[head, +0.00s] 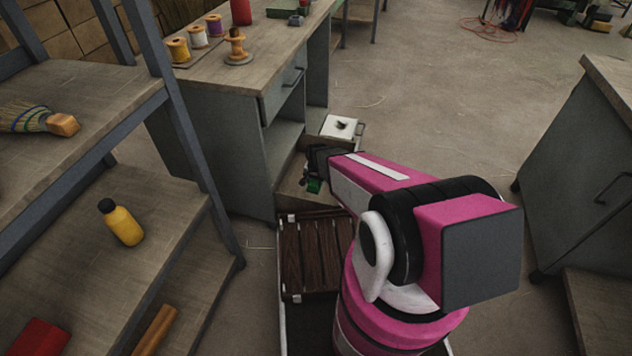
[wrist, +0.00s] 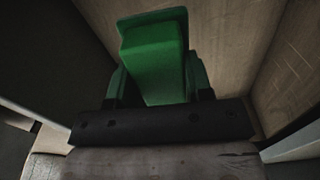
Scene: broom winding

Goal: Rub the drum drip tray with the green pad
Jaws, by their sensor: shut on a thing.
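The green pad (head: 314,186) is small in the head view, at the end of my arm. In the wrist view the green pad (wrist: 155,62) fills the top middle, between the two fingers. My gripper (head: 313,168) is shut on it, low beside the grey workbench. A white square tray with a dark smear (head: 341,126), which looks like the drum drip tray, lies just beyond and right of my gripper, apart from the pad in the head view. The wrist view shows pale wooden surfaces around the pad; whether it touches any of them I cannot tell.
The grey workbench (head: 215,140) with an open lower bay stands left of my gripper. A shelf rack (head: 75,110) holds a broom head (head: 40,120) and a yellow bottle (head: 122,223). A cabinet (head: 585,160) stands at right. Open floor (head: 440,90) lies beyond.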

